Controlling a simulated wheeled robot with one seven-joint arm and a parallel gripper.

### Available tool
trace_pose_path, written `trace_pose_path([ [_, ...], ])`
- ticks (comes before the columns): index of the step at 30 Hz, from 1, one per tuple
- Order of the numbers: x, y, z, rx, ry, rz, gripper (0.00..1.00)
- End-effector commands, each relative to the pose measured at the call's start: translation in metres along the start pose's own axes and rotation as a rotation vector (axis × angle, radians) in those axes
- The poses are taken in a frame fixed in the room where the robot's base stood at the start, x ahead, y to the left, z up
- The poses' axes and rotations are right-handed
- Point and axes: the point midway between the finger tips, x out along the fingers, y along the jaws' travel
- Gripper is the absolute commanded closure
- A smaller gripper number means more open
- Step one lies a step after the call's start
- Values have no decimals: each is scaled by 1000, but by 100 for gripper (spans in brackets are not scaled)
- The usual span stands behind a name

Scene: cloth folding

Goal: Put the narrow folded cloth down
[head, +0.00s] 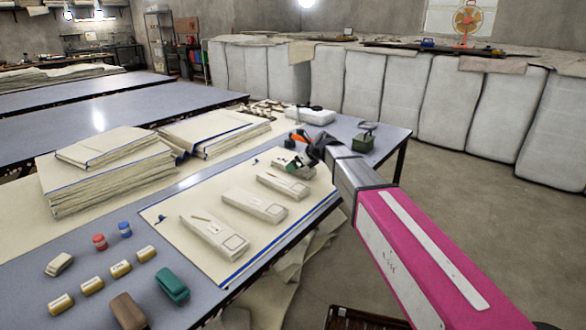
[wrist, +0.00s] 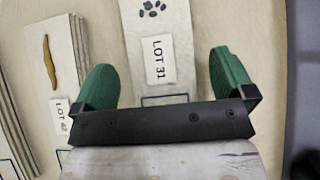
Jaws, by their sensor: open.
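A narrow folded cloth with a paw-print mark and a "LOT 31" label (wrist: 160,55) lies between my gripper's green fingers in the wrist view. My gripper (wrist: 165,75) is open, one finger to each side of this cloth. In the head view my gripper (head: 294,164) is at the far end of the row of narrow cloths. The far cloth (head: 284,187), middle cloth (head: 254,207) and near cloth (head: 213,238) lie flat on a blue-edged cream sheet (head: 165,225). My gripper partly covers the sheet's far end. I cannot tell whether the fingers touch the cloth.
Stacks of cream cloth (head: 105,175) stand at the left. A teal object (head: 172,284), a brown block (head: 128,311) and several small rolls (head: 91,286) lie near the front. A dark green box (head: 361,143) stands at the table's far end. Another narrow cloth (wrist: 50,60) lies left in the wrist view.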

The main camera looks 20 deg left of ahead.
Motion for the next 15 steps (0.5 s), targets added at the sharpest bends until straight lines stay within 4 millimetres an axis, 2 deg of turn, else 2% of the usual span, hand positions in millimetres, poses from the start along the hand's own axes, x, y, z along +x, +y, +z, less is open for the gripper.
trace_pose_path([
  [3, 15, -1, 0, 1, 0, 0, 0],
  [10, 16, 0, -1, 1, 0, -1, 0],
  [11, 16, 0, -1, 1, 0, -1, 6],
  [15, 16, 0, -1, 0, 0, -1, 52],
])
